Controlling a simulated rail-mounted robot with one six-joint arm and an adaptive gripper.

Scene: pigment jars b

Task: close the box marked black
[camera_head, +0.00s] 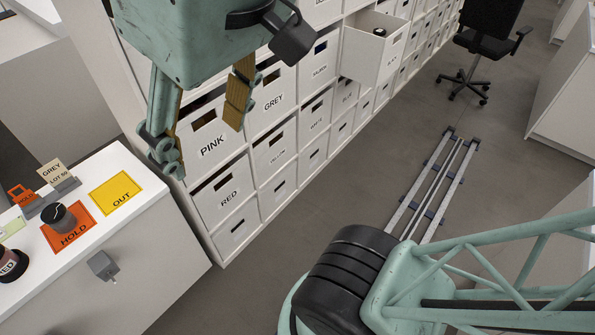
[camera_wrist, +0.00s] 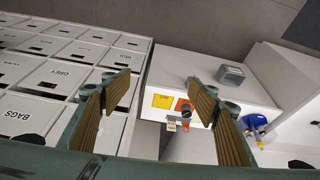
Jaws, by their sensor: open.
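One white box (camera_head: 372,54) is pulled out from the wall of boxes at the upper middle of the head view. A dark round-topped jar (camera_head: 380,31) shows inside it. Its front label is small and hard to read; it may say black. My gripper (camera_head: 200,138) is open and empty at the upper left of the head view, in front of the boxes and well to the left of the pulled-out box. In the wrist view, my gripper (camera_wrist: 172,98) has its fingers wide apart with nothing between. I do not make out the pulled-out box there.
Shut boxes marked pink (camera_head: 213,146), grey (camera_head: 273,103) and red (camera_head: 229,198) fill the wall. A white counter (camera_head: 150,230) at lower left bears a dark-lidded jar (camera_head: 58,215) on an orange hold card. A chair (camera_head: 484,50) stands far right. Floor rails (camera_head: 435,185) cross otherwise clear floor.

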